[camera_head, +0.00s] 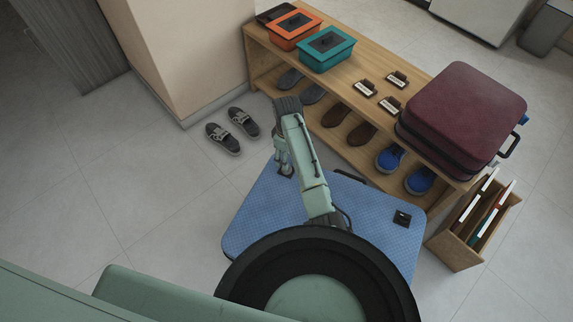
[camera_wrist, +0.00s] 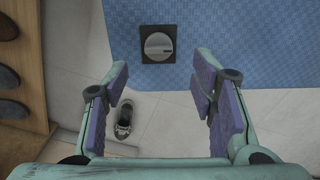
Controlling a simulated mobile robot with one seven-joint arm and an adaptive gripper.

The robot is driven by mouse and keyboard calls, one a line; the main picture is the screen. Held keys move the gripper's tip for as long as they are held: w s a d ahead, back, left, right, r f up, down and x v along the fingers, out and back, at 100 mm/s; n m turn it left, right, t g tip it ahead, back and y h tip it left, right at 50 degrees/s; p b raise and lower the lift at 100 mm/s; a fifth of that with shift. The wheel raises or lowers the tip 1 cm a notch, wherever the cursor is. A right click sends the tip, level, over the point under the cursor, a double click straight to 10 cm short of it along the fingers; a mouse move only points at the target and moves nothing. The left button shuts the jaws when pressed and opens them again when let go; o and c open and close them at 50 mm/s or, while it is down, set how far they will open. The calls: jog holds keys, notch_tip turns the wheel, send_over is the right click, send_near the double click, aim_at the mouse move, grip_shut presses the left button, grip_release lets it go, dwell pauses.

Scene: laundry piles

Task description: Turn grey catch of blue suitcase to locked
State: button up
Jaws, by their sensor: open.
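The blue suitcase (camera_head: 255,212) lies flat on the floor under my arm. Its blue textured face (camera_wrist: 240,40) fills the upper part of the wrist view. The grey catch (camera_wrist: 158,45) is a round grey dial on a square black plate near the suitcase's edge, with a bar running roughly across the picture. My gripper (camera_wrist: 160,82) is open and empty, its two fingers apart on either side below the catch in the picture. In the head view my gripper (camera_head: 284,161) hangs above the suitcase's far left corner and largely hides this catch.
A second black catch (camera_head: 402,218) is on the suitcase's right. A wooden rack (camera_head: 368,73) stands behind, holding shoes, boxes and a maroon suitcase (camera_head: 465,105). Grey shoes (camera_head: 223,138) stand on the floor, which is clear to the left.

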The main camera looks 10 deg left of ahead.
notch_tip(320, 180, down, 7)
jog(key=shift+w+f, duration=0.1)
jog(key=shift+f, duration=0.1)
jog(key=shift+c, duration=0.2)
jog(key=c, duration=1.1)
